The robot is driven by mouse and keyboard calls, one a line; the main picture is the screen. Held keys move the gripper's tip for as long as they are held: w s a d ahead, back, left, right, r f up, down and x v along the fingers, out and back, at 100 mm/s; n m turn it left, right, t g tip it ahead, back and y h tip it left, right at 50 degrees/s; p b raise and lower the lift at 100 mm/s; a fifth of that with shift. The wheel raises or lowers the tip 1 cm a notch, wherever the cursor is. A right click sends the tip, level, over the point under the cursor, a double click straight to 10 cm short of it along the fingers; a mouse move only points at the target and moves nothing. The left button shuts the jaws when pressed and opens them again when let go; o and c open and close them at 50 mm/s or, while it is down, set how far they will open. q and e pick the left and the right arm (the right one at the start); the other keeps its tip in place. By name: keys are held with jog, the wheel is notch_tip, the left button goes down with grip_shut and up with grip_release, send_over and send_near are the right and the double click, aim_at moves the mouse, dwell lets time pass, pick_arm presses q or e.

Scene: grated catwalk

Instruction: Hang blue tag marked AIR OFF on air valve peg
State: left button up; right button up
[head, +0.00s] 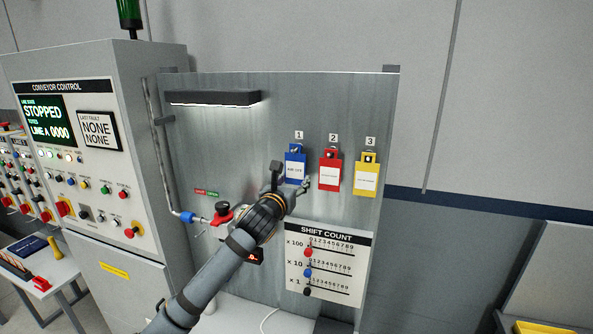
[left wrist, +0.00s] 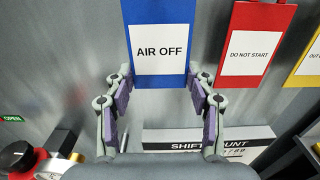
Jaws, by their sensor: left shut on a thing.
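The blue tag (head: 296,153), marked AIR OFF, hangs at position 1 on the grey panel. In the left wrist view the blue tag (left wrist: 160,15) fills the top middle, its white label facing me. My left gripper (head: 291,179) is at the tag's lower part, one finger on each side, shut on its edges; the fingers also show in the left wrist view (left wrist: 160,84). My right gripper is not in view.
A red DO NOT START tag (head: 330,171) and a yellow tag (head: 366,175) hang close to the right. The SHIFT COUNT board (head: 330,262) is below. The conveyor control cabinet (head: 95,160) stands left. A black lamp (head: 212,98) juts out above.

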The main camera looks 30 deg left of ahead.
pick_arm(q)
jog(key=shift+s+d, duration=0.15)
jog(key=shift+s, duration=0.3)
jog(key=shift+s+r, duration=0.1)
jog(key=shift+s+d+r+p, duration=0.15)
jog(key=shift+s+r, duration=0.05)
jog(key=shift+s, duration=0.25)
jog(key=shift+s+d+r+p, duration=0.1)
jog(key=shift+s+r+p, duration=0.05)
jog(key=shift+s, duration=0.25)
jog(key=shift+s, duration=0.15)
